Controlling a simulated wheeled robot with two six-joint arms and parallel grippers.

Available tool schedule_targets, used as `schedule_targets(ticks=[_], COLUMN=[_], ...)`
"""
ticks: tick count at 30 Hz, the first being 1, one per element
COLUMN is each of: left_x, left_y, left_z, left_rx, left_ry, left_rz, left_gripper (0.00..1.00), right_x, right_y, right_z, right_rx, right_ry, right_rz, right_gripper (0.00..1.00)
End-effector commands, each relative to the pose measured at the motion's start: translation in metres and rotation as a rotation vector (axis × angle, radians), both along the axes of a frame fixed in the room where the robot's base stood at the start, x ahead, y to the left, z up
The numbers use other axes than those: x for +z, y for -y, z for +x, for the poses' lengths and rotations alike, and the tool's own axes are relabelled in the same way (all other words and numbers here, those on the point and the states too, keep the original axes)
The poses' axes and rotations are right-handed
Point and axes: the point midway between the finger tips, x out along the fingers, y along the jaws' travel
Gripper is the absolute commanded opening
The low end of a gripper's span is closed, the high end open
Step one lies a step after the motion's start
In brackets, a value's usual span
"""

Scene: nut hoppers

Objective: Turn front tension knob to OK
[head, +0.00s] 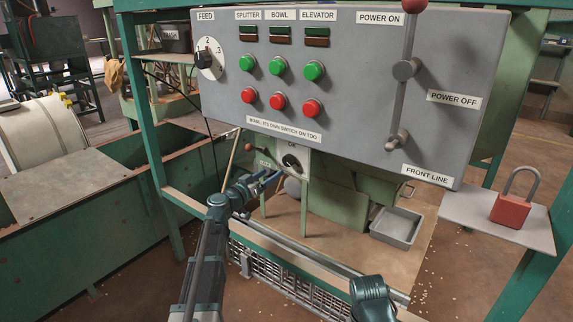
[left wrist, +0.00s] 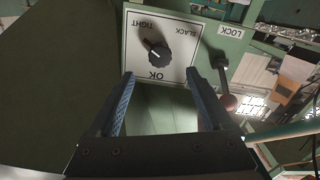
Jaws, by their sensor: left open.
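The front tension knob (head: 291,162) is a black dial on a white plate below the big grey panel. In the left wrist view the knob (left wrist: 158,54) sits on its plate (left wrist: 180,72), seen upside down, with OK at the bottom, TIGHT at upper left and SLACK at right. The knob's mark seems to lean toward TIGHT, but it is small. My left gripper (head: 268,180) is open and empty, just short of the plate. Its two fingers (left wrist: 160,100) spread to either side below the knob, not touching it. My right gripper is out of view.
A red-balled lever (left wrist: 229,101) stands beside the plate by the LOCK label (left wrist: 231,31). The grey control panel (head: 340,75) overhangs above. A red padlock (head: 511,208) sits on a shelf at right. A grey tray (head: 396,228) lies below the panel.

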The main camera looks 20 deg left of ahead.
Motion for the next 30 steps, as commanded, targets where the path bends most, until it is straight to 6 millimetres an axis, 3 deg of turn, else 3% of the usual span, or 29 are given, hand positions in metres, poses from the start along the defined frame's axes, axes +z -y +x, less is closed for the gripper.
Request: schedule_targets(ticks=[1, 6, 13, 20, 30], left_x=[0.0, 0.0, 0.0, 0.0, 0.0], left_y=[0.003, 0.016, 0.028, 0.034, 0.035], left_z=[0.015, 0.048, 0.08, 0.094, 0.095], left_rx=[-0.002, -0.003, -0.002, 0.0, 0.0], left_ry=[0.0, 0.0, 0.0, 0.0, 0.0], left_rz=[0.0, 0.0, 0.0, 0.0, 0.0], left_gripper=[0.83, 0.83, 0.83, 0.83, 0.81], right_x=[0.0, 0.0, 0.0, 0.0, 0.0], right_y=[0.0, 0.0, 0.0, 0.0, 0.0], right_z=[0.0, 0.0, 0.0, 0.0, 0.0], right_rx=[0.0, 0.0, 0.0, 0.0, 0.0], right_ry=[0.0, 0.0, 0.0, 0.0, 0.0], right_rz=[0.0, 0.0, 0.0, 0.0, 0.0], right_gripper=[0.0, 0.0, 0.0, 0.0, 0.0])
